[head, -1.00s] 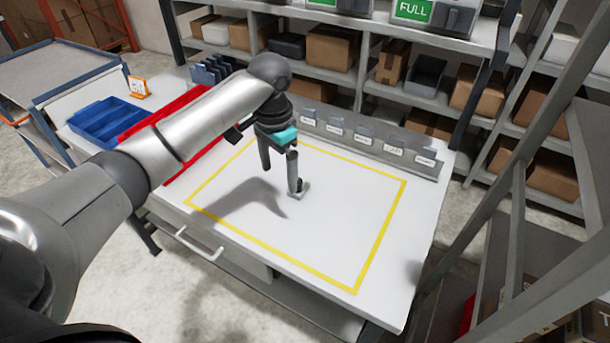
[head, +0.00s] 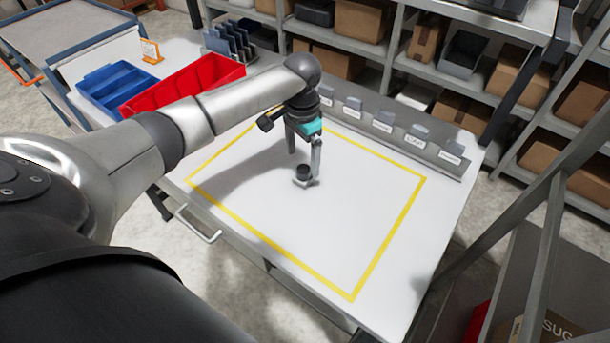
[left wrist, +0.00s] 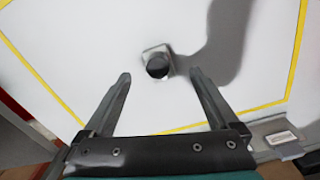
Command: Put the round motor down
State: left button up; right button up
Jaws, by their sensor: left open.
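The round motor (head: 303,173) stands on the white table top (head: 340,220), inside the yellow outlined rectangle. It is a small dark cylinder on a light square flange. It also shows in the left wrist view (left wrist: 157,66), ahead of the fingertips and between their lines. My left gripper (head: 303,158) is open and empty. Its fingers (left wrist: 158,76) are spread wide and apart from the motor in the left wrist view. In the head view one finger is close by the motor, and I cannot tell the exact gap. My right gripper is not in view.
A red bin (head: 185,85) and a blue bin (head: 112,92) stand at the table's left. A grey row of labelled dispensers (head: 384,132) runs along the back edge. Shelves with boxes stand behind. The yellow area right of the motor is clear.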

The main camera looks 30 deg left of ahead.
aim_at(304, 168)
pick_arm(q)
jog(key=shift+d+f+b, duration=0.15)
jog(key=shift+f+b, duration=0.2)
jog(key=shift+f, duration=2.45)
grip_shut()
